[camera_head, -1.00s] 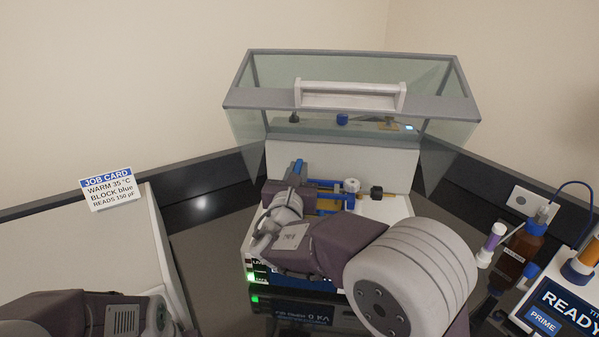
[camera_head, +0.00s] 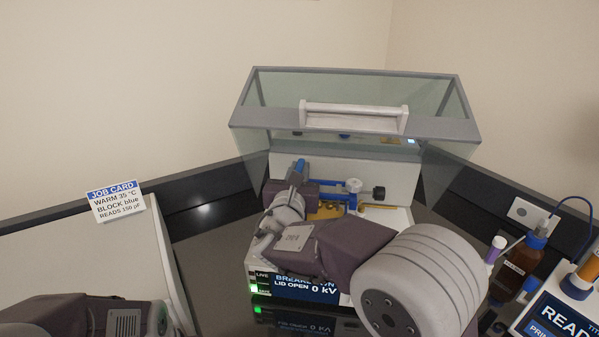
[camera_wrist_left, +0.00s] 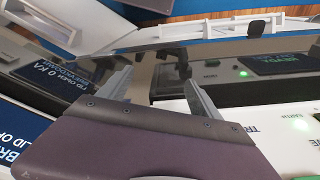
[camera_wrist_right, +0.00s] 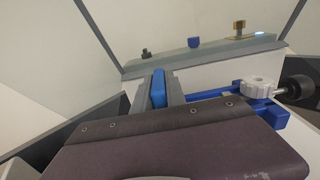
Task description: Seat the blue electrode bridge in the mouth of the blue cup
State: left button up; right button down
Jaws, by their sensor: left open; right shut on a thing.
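The blue electrode bridge (camera_head: 350,186) has a white knob and a black knob at its right end. It is above the tester's white deck. My right gripper (camera_head: 298,173) is shut on its upright blue tab, which also shows between the fingers in the right wrist view (camera_wrist_right: 158,88). The bridge's blue bar and knobs extend to the right there. My left gripper (camera_wrist_left: 153,85) is open and empty in the left wrist view. In the head view only part of my left arm shows at the bottom left. I cannot make out the blue cup; my right arm covers much of the deck.
The tester (camera_head: 300,285) reads lid open, 0 kV. Its clear lid (camera_head: 353,90) stands raised behind. A brass-coloured part (camera_head: 327,210) shows under the bridge. A brown bottle (camera_head: 517,265) and a titrator (camera_head: 565,310) stand at right. A job card (camera_head: 116,201) is at left.

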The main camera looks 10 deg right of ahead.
pick_arm(q)
jog(key=shift+f, duration=0.25)
pick_arm(e)
jog(key=shift+s, duration=0.15)
pick_arm(q)
jog(key=shift+b, duration=0.3)
pick_arm(e)
jog(key=shift+s+d+r, duration=0.1)
jog(key=shift+s, duration=0.05)
pick_arm(q)
jog(key=shift+f+b, duration=0.45)
jog(key=shift+f, duration=0.05)
dwell(0.8)
